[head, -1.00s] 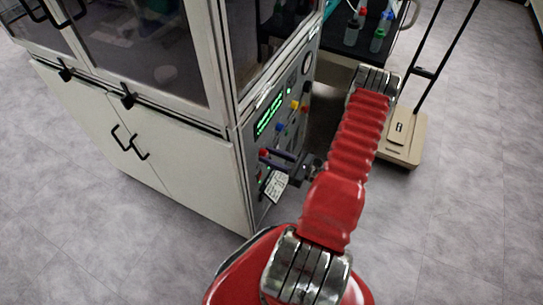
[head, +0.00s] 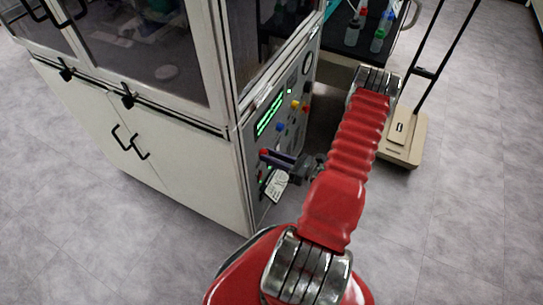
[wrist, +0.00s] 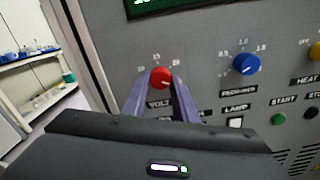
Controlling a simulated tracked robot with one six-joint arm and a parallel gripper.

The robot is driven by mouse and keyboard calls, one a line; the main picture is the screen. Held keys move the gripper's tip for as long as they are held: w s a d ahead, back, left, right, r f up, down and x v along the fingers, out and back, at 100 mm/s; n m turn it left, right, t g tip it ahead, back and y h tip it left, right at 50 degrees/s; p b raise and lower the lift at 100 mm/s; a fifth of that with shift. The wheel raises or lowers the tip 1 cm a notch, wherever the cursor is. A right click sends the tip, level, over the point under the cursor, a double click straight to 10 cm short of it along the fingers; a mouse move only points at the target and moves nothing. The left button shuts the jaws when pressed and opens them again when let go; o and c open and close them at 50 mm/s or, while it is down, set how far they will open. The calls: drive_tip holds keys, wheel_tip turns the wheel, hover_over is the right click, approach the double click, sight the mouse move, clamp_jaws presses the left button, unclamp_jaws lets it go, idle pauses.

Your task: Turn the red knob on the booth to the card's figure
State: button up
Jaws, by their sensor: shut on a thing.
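The red knob (wrist: 160,77) is on the grey panel of the booth in the wrist view, above a label that begins "VOLT". Small scale figures stand around it, too blurred to read surely. A pale mark shows on its face, toward the lower right. My gripper (wrist: 160,88) has its two purple fingers at the knob's left and right sides, shut on it. In the head view my gripper (head: 268,157) reaches the panel's lower left, by the red knob (head: 263,151). The white card (head: 276,186) hangs low on the panel, tilted; its figure is too small to read.
A blue knob (wrist: 246,64) is right of the red one, with a yellow knob (wrist: 316,50) beyond. A green display (head: 269,115) is above. Start and stop buttons sit lower right. A beige wheeled stand (head: 404,140) and a shelf with bottles are beyond my arm.

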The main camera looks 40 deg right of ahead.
drive_tip(key=shift+d, duration=0.1)
drive_tip(key=o, duration=1.1)
drive_tip(key=shift+c, duration=0.2)
drive_tip(key=v, duration=1.3)
drive_tip(key=shift+s, duration=0.4)
drive_tip(key=shift+f, duration=0.1)
